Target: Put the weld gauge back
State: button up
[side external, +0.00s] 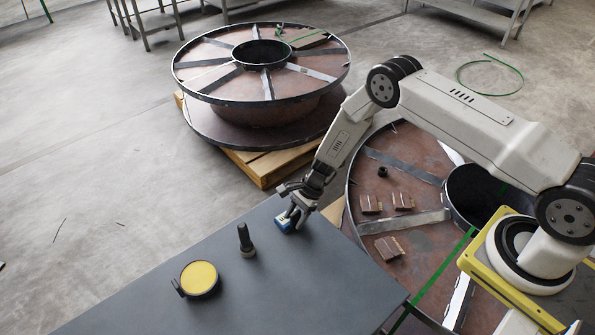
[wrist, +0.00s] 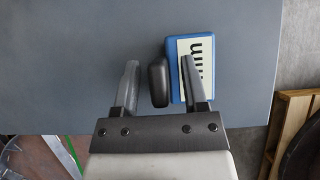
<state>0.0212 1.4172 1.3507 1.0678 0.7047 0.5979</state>
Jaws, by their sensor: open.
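A blue block with a cream label and black marks, seemingly the weld gauge (wrist: 208,45), lies on the grey table near its far edge. It also shows under my gripper in the side view (side external: 283,223). A dark rounded piece (wrist: 158,82) sits against its left side in the wrist view; I cannot tell whether they are joined. My gripper (wrist: 160,65) is open, pointing down at the table. The dark piece lies between its fingers, and the right finger overlaps the label. I cannot tell whether the fingers touch anything. The gripper also shows in the side view (side external: 295,212).
On the grey table (side external: 320,285) stand a black upright bolt-like piece (side external: 246,240) and a yellow-faced round item (side external: 199,278). A steel reel (side external: 385,160) beyond the table carries small brown blocks (side external: 390,247). Another reel (side external: 262,75) rests on a wooden pallet (side external: 268,168).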

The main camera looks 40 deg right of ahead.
jog(key=v, duration=1.2)
jog(key=shift+r, duration=0.1)
jog(key=shift+r, duration=0.1)
dwell(0.3)
jog(key=s+d+r+n+t+h, duration=0.2)
jog(key=s+r+n+h, duration=0.5)
jog(key=s+r+n, duration=1.1)
notch_tip(320, 180, up, 3)
jog(key=shift+s+f+t, duration=0.2)
jog(key=shift+s+t, duration=0.1)
jog(key=shift+s, duration=0.1)
